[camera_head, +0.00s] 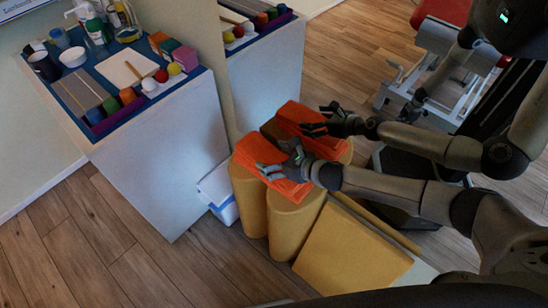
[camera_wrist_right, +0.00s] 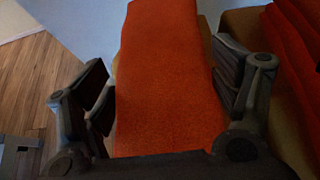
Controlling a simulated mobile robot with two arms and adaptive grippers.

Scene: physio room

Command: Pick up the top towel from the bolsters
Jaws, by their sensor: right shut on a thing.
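The orange top towel (camera_head: 257,150) lies folded at the upper ends of the yellow bolsters (camera_head: 294,226), which stand upright against a mirror. My right gripper (camera_head: 280,167) is over the towel, its fingers shut on it. In the right wrist view the towel (camera_wrist_right: 168,85) runs between the two dark fingers of my right gripper (camera_wrist_right: 170,95). More orange cloth (camera_head: 291,190) shows just below the gripper; I cannot tell where one towel ends and another begins. My left gripper is not directly in view.
The mirror repeats the towels (camera_head: 305,116), the counter and my arm. A white counter (camera_head: 165,150) with bottles, blocks and balls stands at the left. A white and blue bin (camera_head: 222,195) is beside the bolsters. A yellow wedge (camera_head: 350,252) leans in front. Wooden floor is clear at lower left.

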